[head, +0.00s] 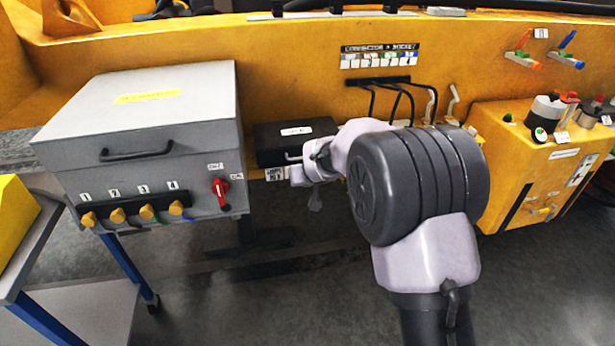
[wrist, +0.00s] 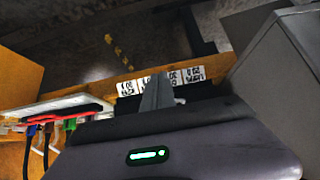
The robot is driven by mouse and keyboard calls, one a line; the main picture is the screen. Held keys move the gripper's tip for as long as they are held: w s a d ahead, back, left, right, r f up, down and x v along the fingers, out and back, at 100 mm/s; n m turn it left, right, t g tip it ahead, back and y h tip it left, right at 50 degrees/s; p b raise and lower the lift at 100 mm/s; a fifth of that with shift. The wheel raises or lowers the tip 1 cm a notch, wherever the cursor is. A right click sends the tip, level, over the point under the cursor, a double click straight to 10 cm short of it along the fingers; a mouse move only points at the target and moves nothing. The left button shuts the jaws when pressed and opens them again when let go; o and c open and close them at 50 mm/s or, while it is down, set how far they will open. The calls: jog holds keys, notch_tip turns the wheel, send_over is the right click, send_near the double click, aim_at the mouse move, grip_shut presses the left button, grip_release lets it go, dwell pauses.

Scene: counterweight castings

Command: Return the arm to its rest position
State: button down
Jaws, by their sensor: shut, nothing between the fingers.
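My arm reaches up from the bottom of the head view and bends at a large dark joint toward the counterweight. My gripper (head: 292,165) is at the arm's far end, small and partly hidden by the wrist, just in front of a black box with a white label (head: 290,142). In the wrist view the fingers of my gripper (wrist: 158,92) are together, with nothing held between them. White labels on an orange edge (wrist: 127,87) lie just beyond the fingertips.
A grey cabinet (head: 150,100) with a red switch (head: 220,190) and several yellow knobs stands left of my gripper. A yellow box (head: 545,165) with bottles stands at the right. The yellow casting (head: 280,60) spans the back. Black cables (head: 395,95) hang behind my arm.

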jog(key=s+d+r+m, duration=0.3)
jog(key=s+d+r, duration=0.7)
jog(key=s+r, duration=0.45)
jog(key=s+d+m+g, duration=0.1)
jog(key=s+d+m, duration=0.1)
jog(key=s, duration=1.1)
jog(key=s+d+f+m, duration=0.1)
jog(key=s+d+m, duration=0.1)
jog(key=s, duration=1.2)
jog(key=shift+d+m+g, duration=0.3)
jog(key=shift+d+g, duration=0.05)
jog(key=shift+g, duration=0.05)
